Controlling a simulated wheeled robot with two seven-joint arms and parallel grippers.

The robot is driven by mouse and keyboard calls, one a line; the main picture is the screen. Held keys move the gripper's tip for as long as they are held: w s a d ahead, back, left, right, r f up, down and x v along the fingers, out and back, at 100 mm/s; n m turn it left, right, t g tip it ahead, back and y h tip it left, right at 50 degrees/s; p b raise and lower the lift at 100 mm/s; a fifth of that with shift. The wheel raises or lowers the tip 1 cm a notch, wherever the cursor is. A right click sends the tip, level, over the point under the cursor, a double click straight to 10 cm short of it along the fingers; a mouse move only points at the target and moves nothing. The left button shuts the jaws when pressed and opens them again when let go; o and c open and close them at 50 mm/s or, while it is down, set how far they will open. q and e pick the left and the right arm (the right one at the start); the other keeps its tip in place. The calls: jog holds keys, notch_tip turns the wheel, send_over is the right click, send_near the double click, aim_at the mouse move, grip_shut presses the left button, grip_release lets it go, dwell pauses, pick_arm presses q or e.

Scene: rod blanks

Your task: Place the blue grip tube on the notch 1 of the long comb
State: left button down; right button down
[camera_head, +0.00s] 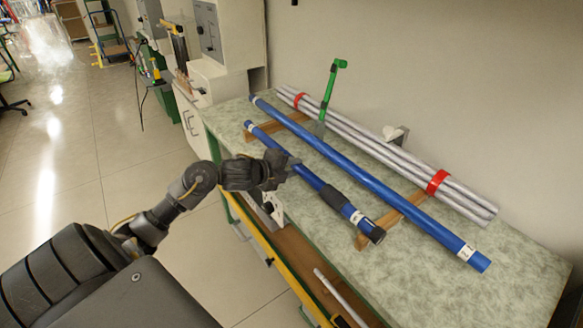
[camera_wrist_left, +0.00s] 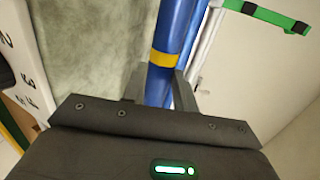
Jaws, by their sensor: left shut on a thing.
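The blue grip tube (camera_head: 320,186) has a black sleeve, pale labels and a dark near end. It lies slanting along the front of the green-grey bench. My left gripper (camera_head: 290,168) is shut on its middle part. In the left wrist view the tube (camera_wrist_left: 172,35), with a yellow band, passes between the fingers (camera_wrist_left: 160,88). Two wooden supports cross under the tubes, a far one (camera_head: 262,134) and a near one (camera_head: 403,210). I cannot tell which is the long comb, nor see its notches or whether the grip tube touches the wood. My right gripper is out of view.
A longer plain blue tube (camera_head: 400,203) lies just behind the grip tube. Behind it is a bundle of grey rods (camera_head: 370,152) with red bands (camera_head: 437,182). A green upright piece (camera_head: 329,88) stands behind the far support. The bench's near right (camera_head: 480,295) is clear.

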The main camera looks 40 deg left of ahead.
pick_arm(q)
jog(key=shift+f, duration=0.2)
jog(key=c, duration=1.1)
grip_release()
jog(key=shift+r, duration=0.1)
jog(key=shift+r+p, duration=0.4)
jog(key=shift+r, duration=0.1)
jog(key=v, duration=1.2)
jog(key=shift+p, duration=0.3)
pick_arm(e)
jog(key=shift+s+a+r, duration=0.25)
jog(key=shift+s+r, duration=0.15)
pick_arm(q)
jog(key=shift+r, duration=0.1)
